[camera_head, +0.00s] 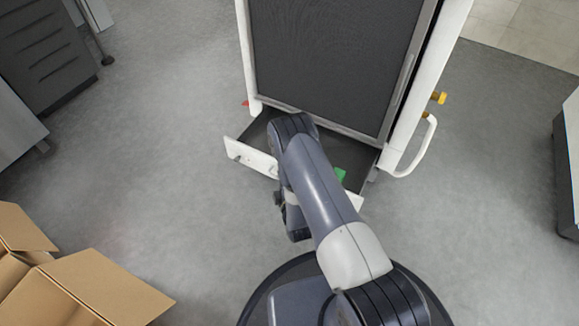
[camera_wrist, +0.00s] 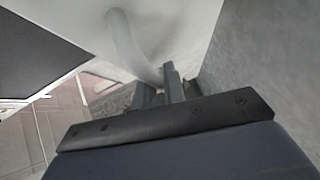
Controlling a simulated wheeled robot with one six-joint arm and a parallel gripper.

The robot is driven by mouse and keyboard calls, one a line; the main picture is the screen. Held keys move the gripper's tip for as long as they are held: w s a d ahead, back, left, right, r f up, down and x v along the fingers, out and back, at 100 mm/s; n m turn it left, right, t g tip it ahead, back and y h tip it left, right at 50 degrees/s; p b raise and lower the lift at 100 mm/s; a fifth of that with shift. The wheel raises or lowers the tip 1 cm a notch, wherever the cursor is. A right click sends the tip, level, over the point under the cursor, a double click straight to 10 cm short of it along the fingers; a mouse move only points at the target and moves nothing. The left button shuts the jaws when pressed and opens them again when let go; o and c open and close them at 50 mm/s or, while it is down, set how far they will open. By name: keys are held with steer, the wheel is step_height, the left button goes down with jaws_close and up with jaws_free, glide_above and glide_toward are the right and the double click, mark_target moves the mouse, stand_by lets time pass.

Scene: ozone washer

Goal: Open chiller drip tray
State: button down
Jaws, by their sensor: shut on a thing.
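The chiller drip tray (camera_head: 250,158) juts out from the base of the chiller (camera_head: 340,60), with its white front standing clear of the cabinet. The tray's dark interior (camera_head: 257,130) shows at the left, and the middle of its front is hidden behind my arm. In the wrist view, a pale curved handle (camera_wrist: 122,38) stands against a white surface, its lower end running down to the fingers. My gripper (camera_wrist: 160,90) is shut on this handle, which appears to be the tray's. My fingers are hidden by my arm in the head view.
A green piece (camera_head: 340,174) shows at the tray's right. Open cardboard boxes (camera_head: 90,290) lie at the lower left. Grey floor (camera_head: 170,170) is clear left of the tray.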

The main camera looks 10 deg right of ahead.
steer(key=shift+s+a, duration=0.4)
steer(key=shift+s, duration=0.2)
steer(key=shift+s+a, duration=0.35)
steer(key=shift+s, duration=0.2)
steer(key=c, duration=1.8)
jaws_free()
steer(key=shift+o, duration=0.2)
